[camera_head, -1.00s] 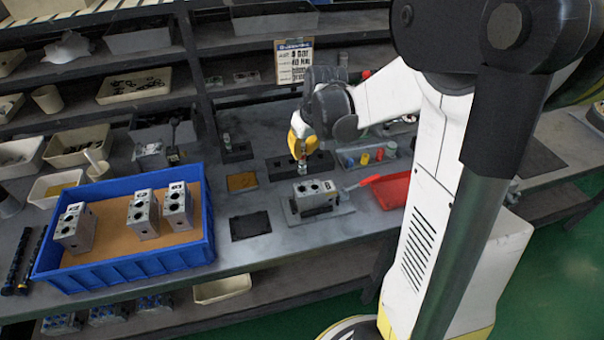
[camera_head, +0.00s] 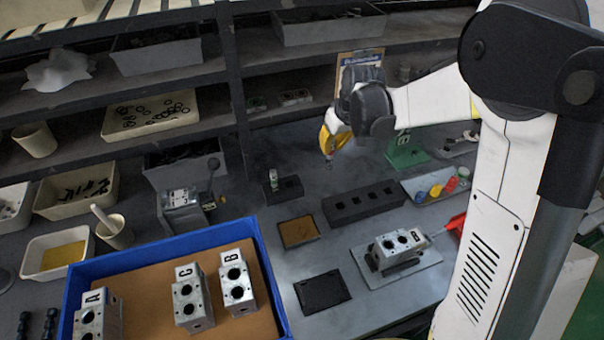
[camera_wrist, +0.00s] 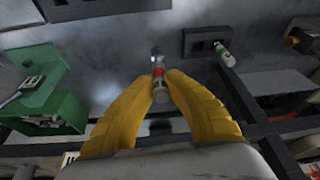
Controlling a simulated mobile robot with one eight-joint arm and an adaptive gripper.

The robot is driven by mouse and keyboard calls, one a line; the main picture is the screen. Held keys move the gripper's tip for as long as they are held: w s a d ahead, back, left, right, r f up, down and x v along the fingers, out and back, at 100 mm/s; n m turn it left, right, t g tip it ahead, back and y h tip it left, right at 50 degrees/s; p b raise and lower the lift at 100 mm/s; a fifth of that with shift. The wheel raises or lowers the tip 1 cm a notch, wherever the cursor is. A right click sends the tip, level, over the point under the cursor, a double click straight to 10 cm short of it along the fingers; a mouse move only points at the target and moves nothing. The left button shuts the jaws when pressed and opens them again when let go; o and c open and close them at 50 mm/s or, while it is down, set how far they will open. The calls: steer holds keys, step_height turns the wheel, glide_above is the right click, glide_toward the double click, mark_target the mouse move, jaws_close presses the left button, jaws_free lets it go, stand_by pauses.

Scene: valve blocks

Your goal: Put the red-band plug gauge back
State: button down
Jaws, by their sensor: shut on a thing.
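My gripper (camera_head: 329,154) is above the bench at the back, shut on the red-band plug gauge. In the wrist view, the red-band plug gauge (camera_wrist: 159,84) sits between the yellow fingertips (camera_wrist: 160,92), its metal end pointing away from them. Its tip barely shows in the head view. A small black holder (camera_head: 289,188) stands left of my gripper. A green-band gauge (camera_head: 274,178) stands in its left part; its right hole looks empty. The holder (camera_wrist: 200,40) and green-band gauge (camera_wrist: 223,54) also show in the wrist view, apart from the held gauge.
A long black block with several holes (camera_head: 340,211) lies in front of my gripper. A green stand (camera_head: 405,153) is behind it to the right. A valve block (camera_head: 396,250) rests on a plate. A blue tray (camera_head: 262,262) holds blocks A, C and B. Shelving rises behind.

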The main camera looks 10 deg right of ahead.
steer(key=a+f+b, duration=0.2)
steer(key=a+f, duration=0.1)
steer(key=w+a+f+b, duration=0.1)
steer(key=a+f+b, duration=0.1)
steer(key=a+f, duration=0.2)
steer(key=w+a+f+b, duration=0.1)
steer(key=a+f+b, duration=0.1)
steer(key=a+f, duration=0.2)
steer(key=shift+w+a+f, duration=0.15)
steer(key=shift+w+a, duration=0.05)
steer(key=c, duration=1.9)
jaws_free()
steer(key=shift+f, duration=0.1)
steer(key=shift+o, duration=0.4)
steer(key=shift+r, duration=0.2)
